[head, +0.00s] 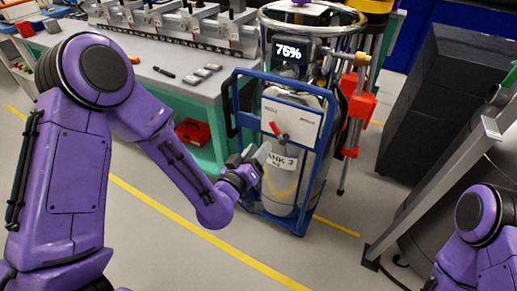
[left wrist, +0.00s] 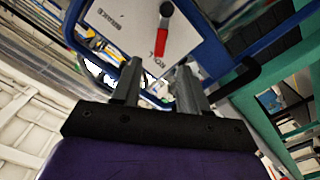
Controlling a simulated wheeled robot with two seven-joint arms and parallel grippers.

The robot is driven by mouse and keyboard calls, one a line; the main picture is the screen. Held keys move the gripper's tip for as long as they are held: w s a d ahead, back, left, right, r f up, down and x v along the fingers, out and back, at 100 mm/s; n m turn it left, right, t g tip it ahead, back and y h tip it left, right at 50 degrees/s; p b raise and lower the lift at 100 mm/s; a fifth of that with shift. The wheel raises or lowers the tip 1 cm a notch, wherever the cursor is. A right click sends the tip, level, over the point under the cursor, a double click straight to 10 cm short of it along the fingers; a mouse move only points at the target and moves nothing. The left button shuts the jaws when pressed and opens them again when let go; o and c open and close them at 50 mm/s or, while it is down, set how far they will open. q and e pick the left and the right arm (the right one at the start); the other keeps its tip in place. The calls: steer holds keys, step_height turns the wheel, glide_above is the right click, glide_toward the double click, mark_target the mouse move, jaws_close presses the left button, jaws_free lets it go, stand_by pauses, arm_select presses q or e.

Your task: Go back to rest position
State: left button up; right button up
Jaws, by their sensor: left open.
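My left arm comes in from the left in the head view, with its upper part raised and its forearm sloping down to the right. My left gripper (head: 256,160) is in front of a blue-framed cart that carries a tank labelled "NK 3". In the left wrist view the two grey fingers of my left gripper (left wrist: 160,80) stand apart with nothing between them. The cart's white panel with a red handle (left wrist: 164,25) is just beyond the fingers; I cannot tell whether they touch it. Part of my right arm (head: 480,235) shows at the lower right; its gripper is out of view.
The blue cart frame (head: 297,231) holds a pale tank (head: 283,190). A display (head: 289,52) reads 75%. A green-sided bench (head: 205,90) stands behind my left arm. Dark cabinets (head: 440,90) and a slanted metal beam (head: 430,190) are at the right. Floor (head: 170,250) at the lower middle is clear.

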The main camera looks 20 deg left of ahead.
arm_select(q)
steer(key=s+a+f+n+g+y+p, duration=0.1)
steer(key=s+a+f+g+y, duration=0.15)
steer(key=s+f+g, duration=0.35)
steer(key=s+a+f+n+g+y+p, duration=0.1)
steer(key=s+a+f+g, duration=0.2)
steer(key=f, duration=0.6)
steer(key=s+a+f+g+y+p, duration=0.1)
steer(key=s+a+f, duration=0.3)
steer(key=s, duration=0.6)
steer(key=s+a+f+g+y+p, duration=0.1)
steer(key=s+a+f+g, duration=0.3)
steer(key=s, duration=0.7)
steer(key=shift+g+y+p, duration=0.3)
steer(key=shift+y+p, duration=0.05)
steer(key=shift+p, duration=0.45)
